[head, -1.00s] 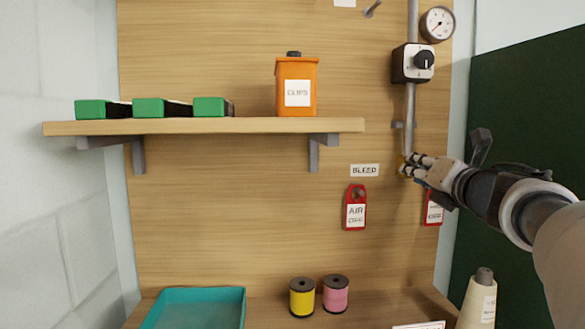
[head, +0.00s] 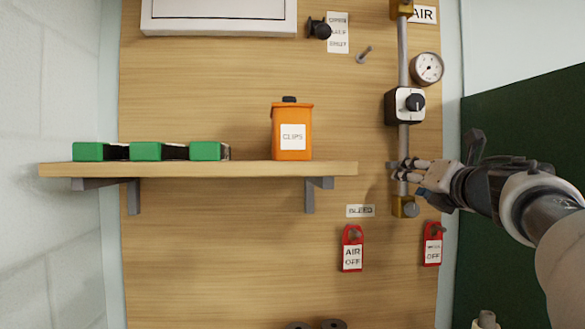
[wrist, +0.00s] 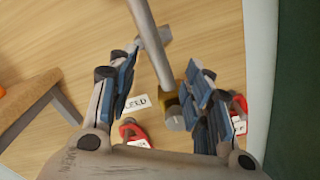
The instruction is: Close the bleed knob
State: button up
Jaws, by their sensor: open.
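The bleed knob (head: 411,209) is a small grey round knob on a brass block (head: 398,206) at the foot of the vertical pipe, right of the BLEED label (head: 360,211). My gripper (head: 400,171) is open and empty, with its fingertips by the pipe just above the brass block. In the wrist view the pipe runs down between my two spread fingers (wrist: 163,62). There the knob (wrist: 174,118) shows between the fingers, closer to the right one, which partly covers the brass block. I cannot tell which way the knob is turned.
Two red tags (head: 352,248) (head: 432,243) hang below the knob. A black selector switch (head: 415,103) and a gauge (head: 428,68) sit higher on the pipe. A wooden shelf (head: 200,170) with an orange clips box (head: 292,133) stands to the left.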

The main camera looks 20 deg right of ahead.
jog(key=shift+r, duration=1.7)
